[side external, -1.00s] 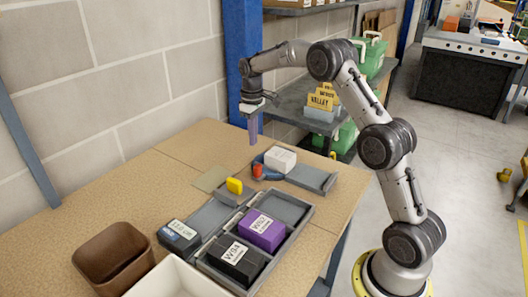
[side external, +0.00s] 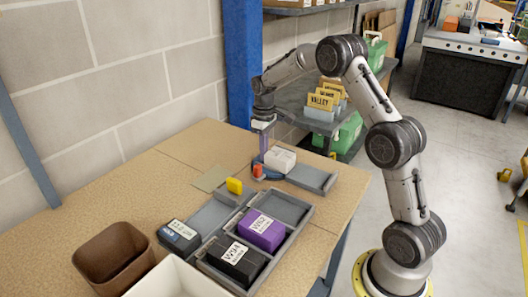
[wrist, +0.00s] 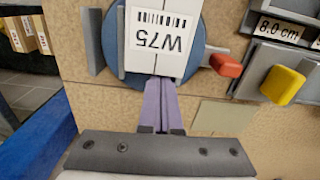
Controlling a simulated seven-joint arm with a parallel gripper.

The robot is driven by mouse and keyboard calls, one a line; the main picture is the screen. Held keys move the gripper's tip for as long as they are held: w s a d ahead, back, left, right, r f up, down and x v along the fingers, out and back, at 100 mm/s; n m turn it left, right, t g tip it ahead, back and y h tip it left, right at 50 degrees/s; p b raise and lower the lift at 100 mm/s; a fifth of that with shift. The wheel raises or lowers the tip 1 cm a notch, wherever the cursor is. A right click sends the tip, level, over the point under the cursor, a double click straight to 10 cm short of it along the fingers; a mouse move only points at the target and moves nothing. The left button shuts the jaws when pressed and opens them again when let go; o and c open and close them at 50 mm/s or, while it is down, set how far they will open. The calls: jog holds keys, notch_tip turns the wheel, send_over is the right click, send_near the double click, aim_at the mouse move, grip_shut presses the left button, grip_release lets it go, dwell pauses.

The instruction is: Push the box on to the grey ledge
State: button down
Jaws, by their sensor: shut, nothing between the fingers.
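The white box (side external: 281,159), labelled W75 in the wrist view (wrist: 160,38), sits on a round blue disc (wrist: 115,55). In the side view a low grey ledge (side external: 312,178) with raised edges lies just right of the box. My gripper (side external: 263,160) is shut and empty, pointing down at the wall side of the box, opposite the ledge. In the wrist view its purple fingertips (wrist: 160,82) are at the box's near edge; I cannot tell whether they touch. The ledge's far part is outside the wrist view.
A red piece (side external: 258,171) and a yellow block (side external: 234,186) are close by. A grey tray (side external: 308,212) holds a purple box (side external: 262,231) and a black box (side external: 236,262). A brown bin (side external: 113,255) stands at the front left. The table's back left is clear.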

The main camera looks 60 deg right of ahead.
aim_at(295, 172)
jog(key=s, duration=1.1)
jog(key=shift+d, duration=0.2)
